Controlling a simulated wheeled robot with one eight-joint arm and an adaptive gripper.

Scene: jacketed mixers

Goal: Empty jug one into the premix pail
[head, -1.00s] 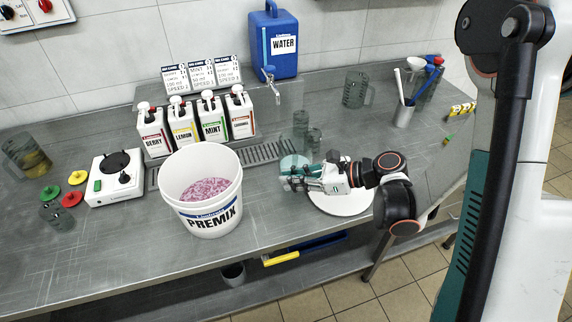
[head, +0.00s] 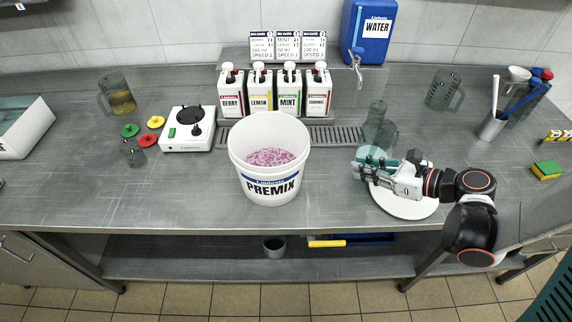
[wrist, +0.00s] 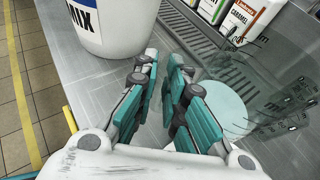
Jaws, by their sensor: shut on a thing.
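The white premix pail (head: 268,180) stands upright on the counter with pink material inside. Its lower part also shows in the wrist view (wrist: 115,30). My gripper (head: 370,165) is to the right of the pail and apart from it. Its teal fingers (wrist: 163,85) are shut on a clear, graduated jug (head: 378,122), which also shows at the right of the wrist view (wrist: 285,100). A pale teal disc shows at the jug; I cannot tell if it is liquid or the base. The grip point is mostly hidden. I see no number on the jug.
Berry (head: 231,92), lemon, mint and caramel bottles stand behind the pail. A blue water container (head: 368,40) is at the back. A white round plate (head: 412,210) lies below my gripper. A white device (head: 187,135) and an amber-filled jug (head: 118,97) are left. Another clear jug (head: 441,92) is back right.

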